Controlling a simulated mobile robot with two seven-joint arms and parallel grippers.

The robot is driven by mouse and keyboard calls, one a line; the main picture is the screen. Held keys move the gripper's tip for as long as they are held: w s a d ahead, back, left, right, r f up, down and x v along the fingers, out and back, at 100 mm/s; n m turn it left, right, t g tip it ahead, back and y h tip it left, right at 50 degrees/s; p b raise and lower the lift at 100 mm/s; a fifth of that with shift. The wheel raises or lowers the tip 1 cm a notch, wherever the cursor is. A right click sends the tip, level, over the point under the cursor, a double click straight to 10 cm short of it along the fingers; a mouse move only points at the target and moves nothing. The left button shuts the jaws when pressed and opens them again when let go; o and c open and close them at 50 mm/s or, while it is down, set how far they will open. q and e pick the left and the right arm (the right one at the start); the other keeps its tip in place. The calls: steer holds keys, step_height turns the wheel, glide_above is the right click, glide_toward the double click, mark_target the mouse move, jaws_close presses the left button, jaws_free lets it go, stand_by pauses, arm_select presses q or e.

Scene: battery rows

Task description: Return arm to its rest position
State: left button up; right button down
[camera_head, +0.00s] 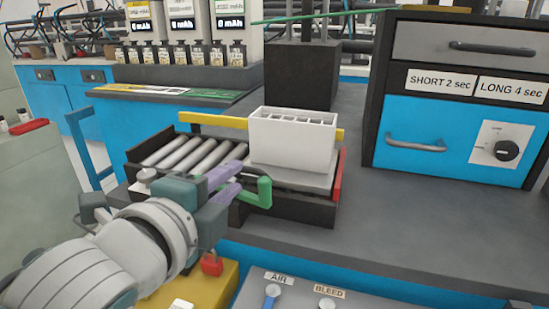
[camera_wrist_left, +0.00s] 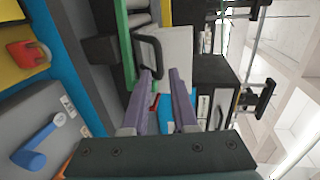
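My left arm (camera_head: 130,235) reaches in from the lower left of the head view. I cannot tell whether a finger touches the green handle. My right arm and gripper are not in view.
A white slotted box (camera_head: 290,142) stands on the conveyor's right end, right beyond the gripper. A blue and dark drawer cabinet (camera_head: 375,130) stands at the right. A yellow block (camera_head: 222,285) with a red padlock (camera_head: 212,265) lies below the wrist. The grey bench front right is clear.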

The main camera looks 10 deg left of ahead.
arm_select(q)
steer(key=shift+s+r, duration=0.1)
steer(key=shift+s, duration=0.45)
steer(key=s+a+r+n+g+p, duration=0.1)
steer(key=s+r+n+g+p, duration=0.25)
steer(key=s+n+p, duration=0.35)
steer(key=s+a+r+n+g+y+p, duration=0.1)
steer(key=s+a+r+n+g+p, duration=0.2)
steer(key=s, duration=0.6)
steer(key=s+r+n+g+p, duration=0.1)
steer(key=s+n+g+p, duration=0.4)
steer(key=s+n, duration=0.25)
step_height(320, 180, up, 37)
steer(key=s+p, duration=0.1)
steer(key=p, duration=3.5)
steer(key=shift+s+p, duration=0.2)
steer(key=shift+p, duration=0.1)
steer(key=shift+m+g, duration=0.25)
